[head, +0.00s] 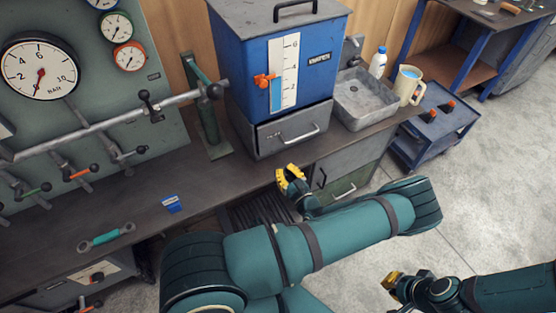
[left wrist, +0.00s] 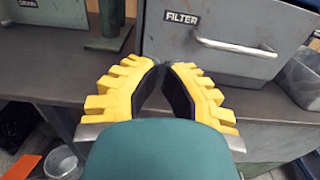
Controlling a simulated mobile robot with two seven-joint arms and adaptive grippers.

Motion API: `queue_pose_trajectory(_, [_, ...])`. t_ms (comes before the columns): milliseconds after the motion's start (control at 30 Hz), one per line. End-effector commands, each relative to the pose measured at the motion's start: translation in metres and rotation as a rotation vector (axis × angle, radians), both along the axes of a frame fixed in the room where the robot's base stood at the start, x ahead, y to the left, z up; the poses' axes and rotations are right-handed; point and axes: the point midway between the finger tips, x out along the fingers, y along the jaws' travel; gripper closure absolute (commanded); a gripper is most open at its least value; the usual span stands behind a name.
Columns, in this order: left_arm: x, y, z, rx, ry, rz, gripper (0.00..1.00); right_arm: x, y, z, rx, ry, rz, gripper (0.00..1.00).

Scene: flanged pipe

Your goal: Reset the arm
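My left gripper (head: 288,174) is above the floor gap in front of the bench, just short of the filter drawer (head: 293,130). In the left wrist view, its yellow fingers (left wrist: 164,66) lean together and their tips meet or nearly meet, with nothing seen between them. A teal rounded part of mine hides the finger bases. My right gripper (head: 391,281) is at the lower right over the floor, apart from everything. It is small and partly turned away, so its opening cannot be told.
The bench (head: 130,222) holds a teal-handled tool (head: 107,237), a small blue item (head: 172,203) and a blue filter cabinet (head: 300,70). A sink (head: 364,97), jug (head: 408,84) and white bottle (head: 378,62) stand right of it. A blue cart (head: 437,122) stands beyond. The floor at right is clear.

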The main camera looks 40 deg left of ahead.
Motion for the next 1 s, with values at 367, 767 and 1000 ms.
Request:
queue_pose_trajectory(367, [-0.005,-0.012,-0.001,-0.001,0.000,0.001,1.00,0.000,0.000,0.001,0.000,0.001,0.000,1.00])
queue_pose_trajectory(767, [-0.152,-0.029,-0.057,-0.513,0.032,0.686,1.00,0.000,0.000,0.001,0.000,0.000,0.000,1.00])
queue_pose_trajectory(1000, [-0.211,-0.166,-0.066,-1.159,-0.167,1.343,1.00,0.000,0.000,0.001,0.000,0.000,0.000,1.00])
